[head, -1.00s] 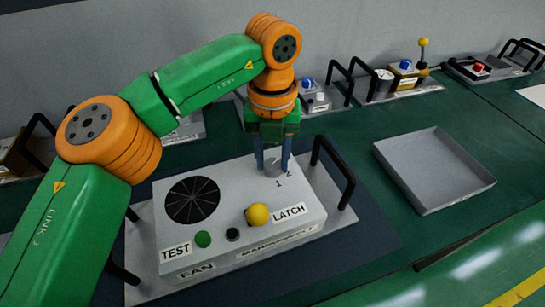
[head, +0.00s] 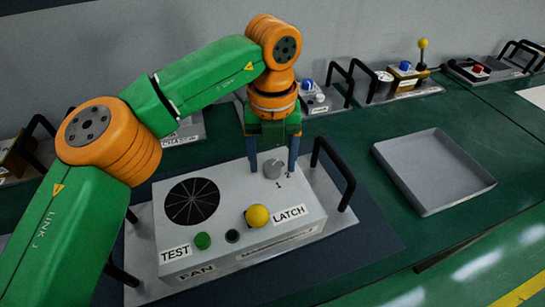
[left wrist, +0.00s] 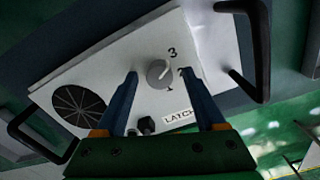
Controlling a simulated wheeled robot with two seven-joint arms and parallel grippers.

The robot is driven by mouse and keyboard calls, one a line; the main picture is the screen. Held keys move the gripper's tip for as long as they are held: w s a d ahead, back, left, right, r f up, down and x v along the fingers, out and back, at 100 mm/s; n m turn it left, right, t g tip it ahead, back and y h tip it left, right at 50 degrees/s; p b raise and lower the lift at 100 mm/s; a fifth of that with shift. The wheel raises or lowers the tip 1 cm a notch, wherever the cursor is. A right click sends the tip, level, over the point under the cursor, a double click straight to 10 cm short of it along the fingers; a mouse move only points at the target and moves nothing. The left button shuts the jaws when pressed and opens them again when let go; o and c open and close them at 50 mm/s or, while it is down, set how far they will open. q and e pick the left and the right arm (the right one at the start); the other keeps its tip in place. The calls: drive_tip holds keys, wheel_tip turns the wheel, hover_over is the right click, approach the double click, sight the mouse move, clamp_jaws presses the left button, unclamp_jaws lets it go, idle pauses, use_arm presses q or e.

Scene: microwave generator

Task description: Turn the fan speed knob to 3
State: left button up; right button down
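The fan speed knob (head: 273,170) is a grey round dial on top of the light grey fan box (head: 230,230). In the left wrist view the knob (left wrist: 159,73) has the numerals 3, 2 and 1 along its right side. I cannot tell for sure which numeral its mark points at. My left gripper (head: 273,168) points down over the knob, open, with one blue finger on each side and a gap to the knob. It also shows in the left wrist view (left wrist: 160,74). In the head view the 3 is hidden. My right gripper is not in view.
The box carries a black fan grille (head: 192,201), a green TEST button (head: 203,241), a yellow LATCH ball (head: 257,215) and black side handles (head: 335,172). An empty grey tray (head: 435,172) lies to the right. Other devices line the back of the green table.

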sight(273, 165)
use_arm(q)
drive_tip(key=shift+r, duration=0.1)
wheel_tip(273, 165, up, 7)
drive_tip(key=shift+r+p, duration=0.1)
drive_tip(key=shift+p, duration=0.65)
